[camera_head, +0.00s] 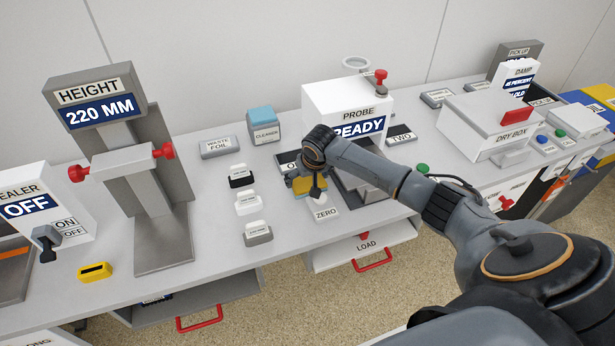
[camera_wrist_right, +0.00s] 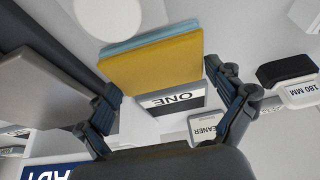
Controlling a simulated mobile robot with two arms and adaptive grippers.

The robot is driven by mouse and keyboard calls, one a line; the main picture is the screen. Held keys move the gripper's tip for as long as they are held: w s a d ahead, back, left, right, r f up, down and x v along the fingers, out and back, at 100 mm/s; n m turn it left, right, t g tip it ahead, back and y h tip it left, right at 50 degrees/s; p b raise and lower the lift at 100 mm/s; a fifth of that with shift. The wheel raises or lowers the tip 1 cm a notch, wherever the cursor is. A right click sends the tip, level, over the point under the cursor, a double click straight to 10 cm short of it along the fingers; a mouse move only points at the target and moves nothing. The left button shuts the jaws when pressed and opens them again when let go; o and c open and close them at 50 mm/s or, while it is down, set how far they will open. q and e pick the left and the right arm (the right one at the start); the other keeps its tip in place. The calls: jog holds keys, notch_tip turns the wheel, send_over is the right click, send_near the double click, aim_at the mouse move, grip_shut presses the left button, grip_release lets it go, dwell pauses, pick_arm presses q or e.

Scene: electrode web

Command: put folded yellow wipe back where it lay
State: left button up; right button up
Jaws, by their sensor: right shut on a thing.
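The folded yellow wipe (camera_head: 302,186) shows in the head view under my right gripper (camera_head: 314,188), partly hidden by it, at the front left of the probe unit (camera_head: 347,112). In the right wrist view the yellow wipe (camera_wrist_right: 155,62) lies across the space between my gripper's two fingers (camera_wrist_right: 165,95), with a light blue layer along its far edge. My right gripper is shut on the wipe. Whether the wipe touches the surface below cannot be told. My left gripper is not in view.
The ZERO block (camera_head: 325,212) stands just in front of the gripper. The ONE block (camera_wrist_right: 175,100) shows beyond the wipe in the wrist view. A cleaner container (camera_head: 263,124) and several labelled gauge blocks (camera_head: 249,203) stand to the left. An open LOAD drawer (camera_head: 362,247) juts out below.

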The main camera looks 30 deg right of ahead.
jog(key=o, duration=0.7)
jog(key=shift+f, duration=0.1)
jog(key=b+v, duration=0.1)
jog(key=v, duration=1.1)
jog(key=shift+d, duration=0.1)
